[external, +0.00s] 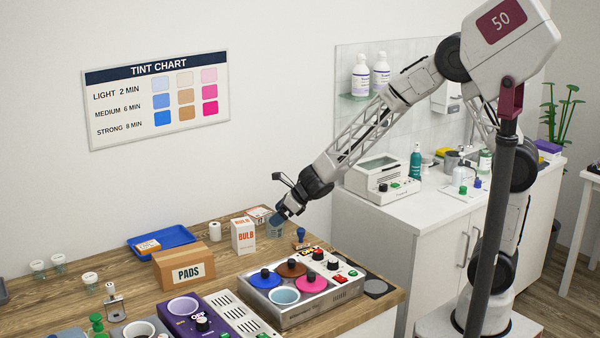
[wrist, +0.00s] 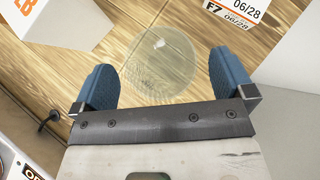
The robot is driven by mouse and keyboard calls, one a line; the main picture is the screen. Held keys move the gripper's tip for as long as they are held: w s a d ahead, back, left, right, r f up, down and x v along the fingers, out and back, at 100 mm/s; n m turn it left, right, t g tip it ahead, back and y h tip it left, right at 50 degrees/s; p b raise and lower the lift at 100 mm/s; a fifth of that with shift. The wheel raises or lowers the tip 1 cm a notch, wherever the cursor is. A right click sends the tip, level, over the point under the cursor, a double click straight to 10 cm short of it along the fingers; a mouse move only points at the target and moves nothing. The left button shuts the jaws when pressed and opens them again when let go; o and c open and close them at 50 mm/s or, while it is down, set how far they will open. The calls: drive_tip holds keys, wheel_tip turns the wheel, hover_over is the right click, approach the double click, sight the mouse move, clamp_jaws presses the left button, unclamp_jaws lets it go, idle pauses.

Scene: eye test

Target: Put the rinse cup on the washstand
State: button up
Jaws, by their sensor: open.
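A clear, see-through cup (external: 274,230), which looks like the rinse cup, stands on the wooden table beside the white BULB box. In the wrist view the clear cup (wrist: 163,50) shows as a faint round shape between and just beyond my fingertips. My gripper (external: 281,216) is open and empty, pointing down right at the cup; its blue fingers (wrist: 164,78) lie either side of it. I cannot tell whether they touch it. The washstand, seemingly the white cabinet with a pale top (external: 436,203), stands to the right behind the table.
The warmer with coloured pots (external: 303,284) stands in front. On the cabinet are a white device (external: 382,178), a green bottle (external: 415,162) and other bottles; its front top has free room.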

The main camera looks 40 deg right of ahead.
drive_tip(key=shift+x, duration=1.15)
drive_tip(key=shift+c, duration=0.3)
drive_tip(key=c, duration=0.9)
drive_tip(key=shift+r, duration=0.1)
drive_tip(key=shift+r, duration=4.85)
drive_tip(key=shift+d, duration=0.1)
